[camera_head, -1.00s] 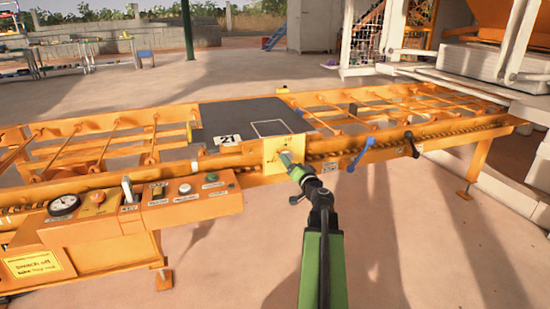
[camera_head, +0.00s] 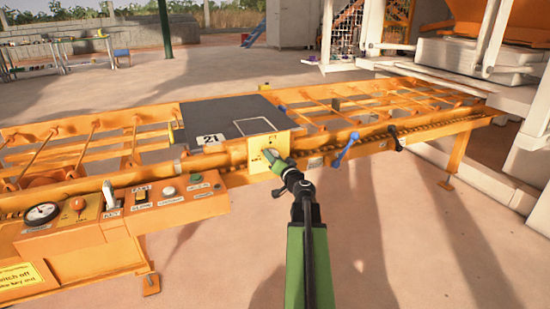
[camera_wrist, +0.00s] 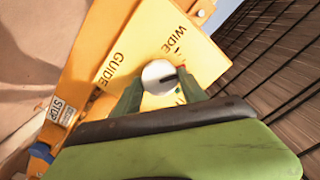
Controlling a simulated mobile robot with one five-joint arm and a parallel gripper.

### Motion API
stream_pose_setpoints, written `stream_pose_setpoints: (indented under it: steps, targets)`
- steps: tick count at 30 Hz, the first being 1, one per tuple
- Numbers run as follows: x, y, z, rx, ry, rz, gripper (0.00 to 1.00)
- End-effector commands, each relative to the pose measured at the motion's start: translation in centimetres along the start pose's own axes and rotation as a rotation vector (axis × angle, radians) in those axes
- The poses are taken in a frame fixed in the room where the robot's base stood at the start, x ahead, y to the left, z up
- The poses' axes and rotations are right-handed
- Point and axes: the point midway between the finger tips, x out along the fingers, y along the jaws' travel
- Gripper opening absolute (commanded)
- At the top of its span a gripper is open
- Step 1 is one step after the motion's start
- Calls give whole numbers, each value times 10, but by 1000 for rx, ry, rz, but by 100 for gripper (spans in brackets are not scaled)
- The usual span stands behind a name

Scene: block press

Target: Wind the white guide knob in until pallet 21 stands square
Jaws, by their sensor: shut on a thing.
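Pallet 21 (camera_head: 222,117) is a dark grey slab lying across the orange roller conveyor, with a "21" label at its near left corner. I cannot tell whether it stands exactly square. The white guide knob (camera_wrist: 158,74) is round with a dark line on its face. It sits on a yellow plate (camera_wrist: 116,52) lettered "GUIDE" and "WIDE". My gripper (camera_wrist: 160,88) is shut on the knob, one finger on each side. In the head view my gripper (camera_head: 272,161) reaches the yellow plate at the conveyor's near side and hides most of the knob.
A blue lever (camera_head: 347,150) and a black lever (camera_head: 397,138) stick out from the near rail, right of my gripper. An orange control box (camera_head: 165,205) with a gauge, a key switch and buttons stands to the left. The floor in front is clear at the right.

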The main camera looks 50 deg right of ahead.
Motion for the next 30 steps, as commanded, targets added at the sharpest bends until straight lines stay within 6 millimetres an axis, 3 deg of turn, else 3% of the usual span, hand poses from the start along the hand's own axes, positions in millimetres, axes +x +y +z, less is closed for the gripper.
stream_pose_setpoints:
  steps: [11,20,21,25,30]
  targets:
    - [0,0,1,261,-1,1,8]
    - [1,-1,2,278,-2,0,8]
    - [1,-1,2,278,-2,0,54]
    - [1,-1,2,278,-2,0,71]
    - [1,-1,2,278,-2,-1,71]
